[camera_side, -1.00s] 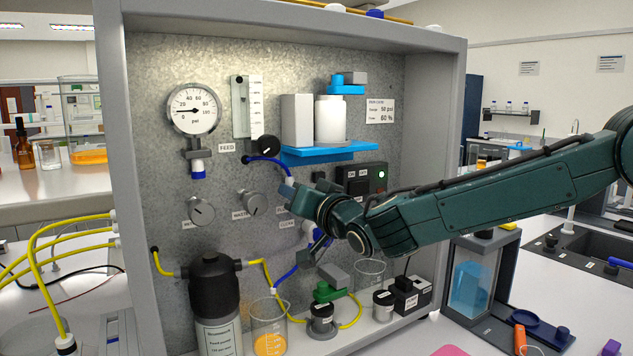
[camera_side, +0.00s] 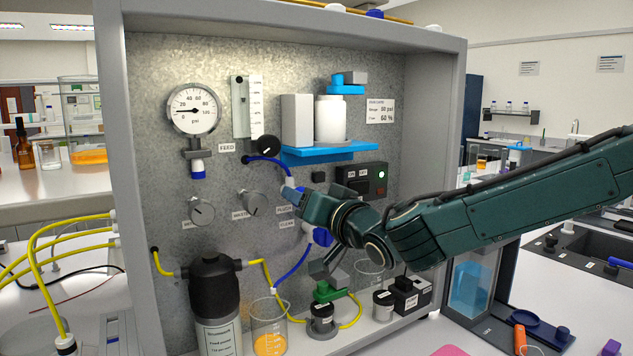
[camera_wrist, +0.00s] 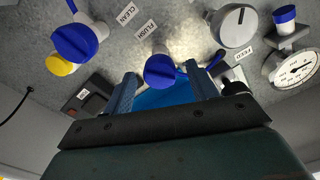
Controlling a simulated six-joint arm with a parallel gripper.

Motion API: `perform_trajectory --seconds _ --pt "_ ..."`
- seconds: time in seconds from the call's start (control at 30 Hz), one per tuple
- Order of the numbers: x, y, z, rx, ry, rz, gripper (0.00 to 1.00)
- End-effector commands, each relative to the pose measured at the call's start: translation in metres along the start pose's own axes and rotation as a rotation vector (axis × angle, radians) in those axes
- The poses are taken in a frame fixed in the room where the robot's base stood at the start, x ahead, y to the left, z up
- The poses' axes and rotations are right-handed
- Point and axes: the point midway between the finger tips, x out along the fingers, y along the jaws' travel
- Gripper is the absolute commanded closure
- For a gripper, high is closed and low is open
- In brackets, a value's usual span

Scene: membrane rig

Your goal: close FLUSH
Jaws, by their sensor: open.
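The FLUSH label (camera_wrist: 146,30) shows in the wrist view, with a blue valve handle (camera_wrist: 160,71) beside it. This handle lies between the tips of my gripper (camera_wrist: 163,80), which is open with one finger on each side; I cannot tell whether either touches it. In the side view my gripper (camera_side: 296,198) is at the panel by the FLUSH label (camera_side: 284,210) and hides most of that valve. A second blue handle (camera_wrist: 76,42) is near the CLEAN label (camera_wrist: 127,14); it also shows below my gripper in the side view (camera_side: 319,237).
A blue shelf (camera_side: 335,153) with a white bottle (camera_side: 330,119) is above my gripper. A switch box (camera_side: 362,180) is to its right. Blue tubing (camera_side: 292,268) and a beaker (camera_side: 268,328) are below.

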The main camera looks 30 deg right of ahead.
Motion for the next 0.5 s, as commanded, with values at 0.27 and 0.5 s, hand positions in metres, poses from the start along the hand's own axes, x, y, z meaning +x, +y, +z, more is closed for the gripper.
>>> perform_trajectory --seconds 0.27,0.5 --pt "-0.044 -0.001 0.000 0.000 -0.002 -0.004 0.42" --pt "-0.079 -0.001 0.000 0.000 -0.002 -0.004 0.42"
